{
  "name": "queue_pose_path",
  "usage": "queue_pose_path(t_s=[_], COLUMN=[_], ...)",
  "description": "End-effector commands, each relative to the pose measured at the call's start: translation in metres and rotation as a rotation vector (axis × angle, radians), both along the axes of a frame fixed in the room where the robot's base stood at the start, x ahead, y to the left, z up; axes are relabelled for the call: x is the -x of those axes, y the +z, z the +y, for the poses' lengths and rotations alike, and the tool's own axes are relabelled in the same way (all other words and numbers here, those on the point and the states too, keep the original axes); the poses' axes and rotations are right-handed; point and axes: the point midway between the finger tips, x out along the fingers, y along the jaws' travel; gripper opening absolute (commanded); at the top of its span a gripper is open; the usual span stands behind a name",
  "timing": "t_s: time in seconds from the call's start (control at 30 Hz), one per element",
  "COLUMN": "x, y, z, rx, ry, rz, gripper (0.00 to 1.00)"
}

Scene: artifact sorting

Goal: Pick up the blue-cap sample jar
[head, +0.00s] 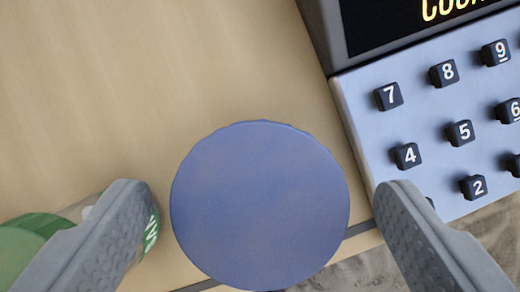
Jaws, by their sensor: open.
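The blue-cap sample jar (260,205) is seen from straight above in the head view. Its round blue lid fills the lower middle and hides the jar body. My gripper (255,215) is open, with one grey finger on each side of the lid. The left finger's tip is close to the lid's left edge, and the right finger stands a little farther from its right edge. I see no contact between either finger and the lid, and the height between them cannot be told.
A green-capped container (28,245) lies at lower left, partly behind my left finger. A keypad device (430,130) with a dark display stands at right, close to my right finger. The wooden table (150,80) is clear at upper left; its front edge runs below the jar.

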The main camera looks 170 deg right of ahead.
Motion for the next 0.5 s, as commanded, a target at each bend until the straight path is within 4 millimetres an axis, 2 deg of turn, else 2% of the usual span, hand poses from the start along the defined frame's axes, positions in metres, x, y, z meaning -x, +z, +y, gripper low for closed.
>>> queue_pose_path(t_s=[0.27, 0.5], x=[-0.012, -0.015], y=[-0.035, -0.04], z=[0.004, 0.005], rx=[0.0, 0.001], ry=[0.001, 0.001], rz=[0.003, 0.001], gripper=[0.81, 0.81])
